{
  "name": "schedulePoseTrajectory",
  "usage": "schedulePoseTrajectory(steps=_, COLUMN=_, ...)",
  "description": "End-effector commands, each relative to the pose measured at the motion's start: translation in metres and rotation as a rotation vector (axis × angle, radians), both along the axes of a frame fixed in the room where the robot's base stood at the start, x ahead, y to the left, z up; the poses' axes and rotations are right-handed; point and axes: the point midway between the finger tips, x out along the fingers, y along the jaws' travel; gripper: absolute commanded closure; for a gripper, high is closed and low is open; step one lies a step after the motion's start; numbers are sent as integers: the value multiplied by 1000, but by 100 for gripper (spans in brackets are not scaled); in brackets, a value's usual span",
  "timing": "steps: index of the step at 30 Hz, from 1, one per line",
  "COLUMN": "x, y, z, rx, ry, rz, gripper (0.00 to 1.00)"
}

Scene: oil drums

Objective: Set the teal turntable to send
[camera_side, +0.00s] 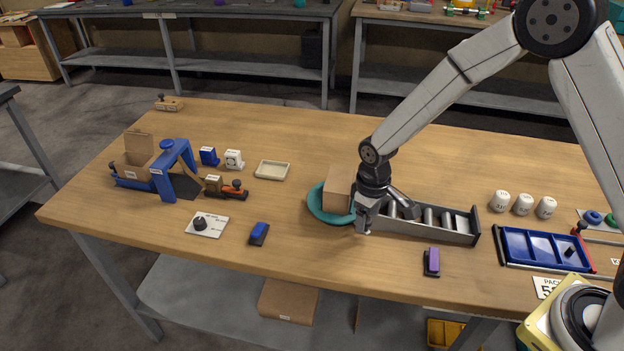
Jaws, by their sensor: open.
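The teal turntable (316,212) is a round disc in the middle of the wooden table, at the left end of a grey roller conveyor (440,234). A brown cardboard box (336,187) stands on the turntable. My gripper (362,226) is open and points down at the turntable's right front edge, beside the box and close to the conveyor's end. My wrist hides the right part of the turntable and some of the box. I cannot tell whether the fingers touch the turntable's rim. No send marking is readable on the turntable.
A blue-topped block (259,233) and a purple-topped block (431,262) lie near the front edge. A white dial plate (207,225), a blue arch (175,170) and a beige tray (272,170) are left. White drums (522,204) and a blue tray (541,247) are right.

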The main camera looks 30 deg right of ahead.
Motion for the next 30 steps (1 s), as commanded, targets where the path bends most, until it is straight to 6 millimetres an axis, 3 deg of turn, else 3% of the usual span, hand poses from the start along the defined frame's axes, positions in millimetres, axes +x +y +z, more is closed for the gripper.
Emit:
schedulePoseTrajectory(steps=8, x=0, y=0, z=-1, rx=0, ry=-1, rz=0, gripper=34)
schedulePoseTrajectory(steps=14, x=0, y=0, z=-1, rx=0, ry=-1, rz=0, gripper=98)
schedulePoseTrajectory(steps=30, x=0, y=0, z=0, rx=0, ry=-1, rz=0, gripper=100)
